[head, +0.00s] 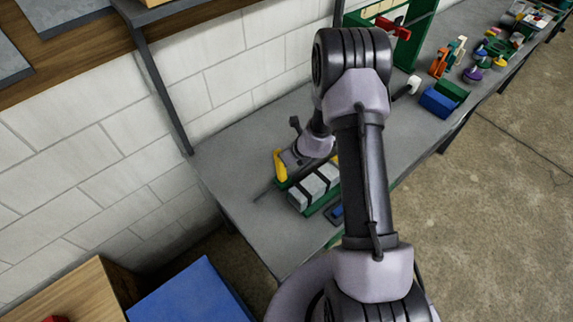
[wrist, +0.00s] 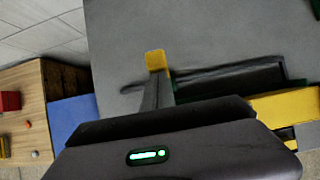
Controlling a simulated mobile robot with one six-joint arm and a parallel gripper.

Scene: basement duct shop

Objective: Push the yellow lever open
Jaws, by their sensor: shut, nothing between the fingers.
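The yellow lever (head: 279,165) stands on a green base at the left part of the grey bench in the head view. My gripper (head: 287,158) is low over the bench, just to the right of the lever, with its fingers together and empty. In the wrist view my gripper's narrow grey fingers (wrist: 158,85) point up the picture, and a yellow piece (wrist: 155,59), which looks like the lever, shows just beyond their tips. I cannot tell whether they touch. The lever's lower part is hidden in the wrist view.
A green-framed grey block with dark bands (head: 314,187) lies close by the lever. A yellow bar (wrist: 288,106) shows at the wrist view's right. The block wall (head: 205,75) rises behind the bench. A blue box (head: 192,292) stands below its left end. Bare bench (head: 232,160) lies left of the lever.

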